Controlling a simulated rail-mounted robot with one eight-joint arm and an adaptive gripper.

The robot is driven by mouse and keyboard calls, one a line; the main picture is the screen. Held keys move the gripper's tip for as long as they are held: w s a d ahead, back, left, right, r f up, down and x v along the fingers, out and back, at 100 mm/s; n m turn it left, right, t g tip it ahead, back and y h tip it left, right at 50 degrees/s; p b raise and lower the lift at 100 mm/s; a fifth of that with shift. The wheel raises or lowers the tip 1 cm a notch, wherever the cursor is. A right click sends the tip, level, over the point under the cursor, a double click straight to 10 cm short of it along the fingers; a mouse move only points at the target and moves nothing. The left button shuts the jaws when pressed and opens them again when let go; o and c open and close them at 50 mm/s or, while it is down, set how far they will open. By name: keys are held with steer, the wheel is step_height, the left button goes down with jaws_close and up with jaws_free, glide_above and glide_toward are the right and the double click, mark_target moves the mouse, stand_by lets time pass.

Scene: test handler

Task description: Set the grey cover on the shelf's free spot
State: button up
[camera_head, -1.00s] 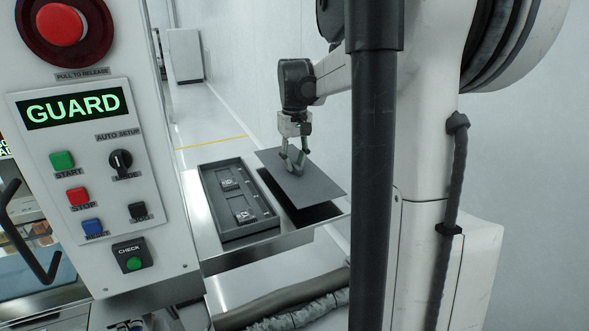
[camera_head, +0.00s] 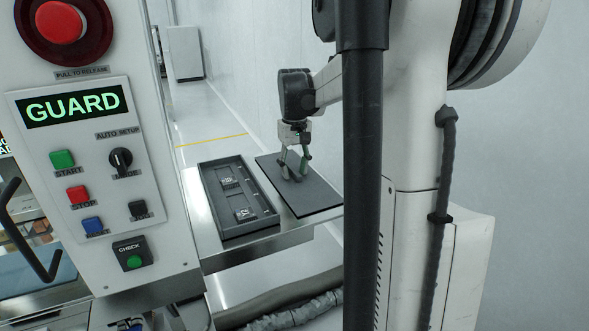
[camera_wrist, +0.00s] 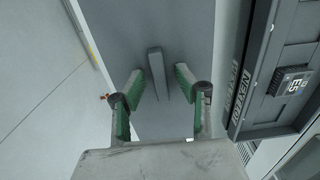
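The grey cover (camera_head: 316,198) lies flat on the right part of the metal shelf (camera_head: 262,242), next to the dark tray. In the wrist view the cover (camera_wrist: 185,28) fills the middle, with its upright bar handle (camera_wrist: 156,68). My gripper (camera_head: 295,174) is low over the middle of the cover. In the wrist view its green-padded fingers (camera_wrist: 159,84) stand apart on either side of the handle, with a gap showing at both sides. The gripper is open. The cover's underside is hidden.
The dark tray (camera_head: 206,184) with two small labelled parts sits left of the cover, close beside it; in the wrist view it is at the right (camera_wrist: 257,62). The control panel (camera_head: 160,225) stands at the left front. A white wall runs behind the shelf.

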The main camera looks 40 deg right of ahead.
mark_target(294, 171)
steer(key=shift+r, duration=0.1)
step_height(294, 171, up, 12)
steer(key=s+a+f+n+t, duration=0.1)
steer(key=s+a+f, duration=0.1)
steer(key=a, duration=0.6)
steer(key=s+a+f+t, duration=0.2)
steer(key=s+a, duration=0.3)
steer(key=a, duration=0.4)
steer(key=s+a+f+n+t, duration=0.1)
steer(key=s+a+f+t, duration=0.1)
steer(key=a, duration=0.7)
steer(key=shift+s+a+n+h, duration=0.1)
steer(key=shift+s+n+h, duration=0.25)
steer(key=shift+s, duration=0.4)
steer(key=s+a+f+t, duration=0.2)
steer(key=s+a+f, duration=0.4)
steer(key=shift+a+n, duration=0.25)
steer(key=shift+n, duration=0.2)
steer(key=shift+f+b, duration=0.15)
steer(key=shift+b, duration=0.15)
